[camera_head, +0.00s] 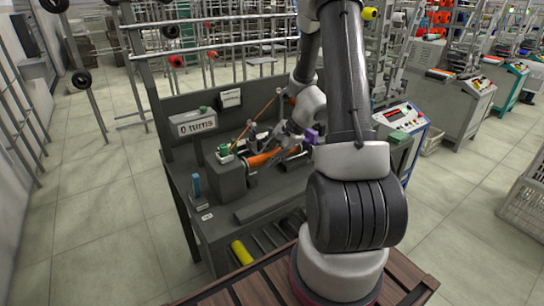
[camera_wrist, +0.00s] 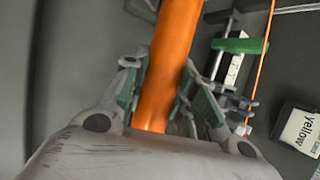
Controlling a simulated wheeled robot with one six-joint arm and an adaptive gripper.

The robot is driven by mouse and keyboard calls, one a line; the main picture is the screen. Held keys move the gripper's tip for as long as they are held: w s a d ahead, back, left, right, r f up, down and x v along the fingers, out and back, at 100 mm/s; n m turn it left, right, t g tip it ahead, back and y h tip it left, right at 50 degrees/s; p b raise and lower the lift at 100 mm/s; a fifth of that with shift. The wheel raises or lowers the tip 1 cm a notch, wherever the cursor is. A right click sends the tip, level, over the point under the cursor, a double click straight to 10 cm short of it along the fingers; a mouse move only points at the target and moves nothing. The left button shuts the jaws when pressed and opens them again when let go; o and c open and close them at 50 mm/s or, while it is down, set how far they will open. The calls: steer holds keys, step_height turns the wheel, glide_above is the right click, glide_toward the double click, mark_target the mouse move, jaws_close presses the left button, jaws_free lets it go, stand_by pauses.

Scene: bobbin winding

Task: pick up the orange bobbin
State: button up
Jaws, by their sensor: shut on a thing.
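The orange bobbin (camera_head: 262,159) is a long orange cylinder on the winding bench, lying next to a grey block with a green top (camera_head: 224,151). In the wrist view the orange bobbin (camera_wrist: 172,50) runs down between the fingers of my gripper (camera_wrist: 162,95). My gripper is shut on it, with green-padded fingers on both sides. In the head view my gripper (camera_head: 280,147) is at the bobbin's right part and hides some of it. I cannot tell whether the bobbin is clear of its supports.
An orange thread (camera_wrist: 262,75) runs past a green bar (camera_wrist: 238,45) beside the bobbin. A "yellow" label (camera_wrist: 301,130) stands at the right. A "0 turns" sign (camera_head: 196,124) stands behind the bench. A yellow bobbin (camera_head: 241,252) lies low at the bench front. A purple thing (camera_head: 312,136) is right of my gripper.

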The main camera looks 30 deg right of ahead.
steer(key=shift+s+d+r, duration=0.15)
steer(key=shift+r, duration=0.1)
steer(key=s+d+r, duration=0.2)
steer(key=s+d, duration=0.1)
steer(key=s+d+r, duration=0.5)
steer(key=s+d, duration=0.1)
steer(key=shift+s+d+r, duration=0.25)
steer(key=shift+d, duration=0.1)
jaws_close()
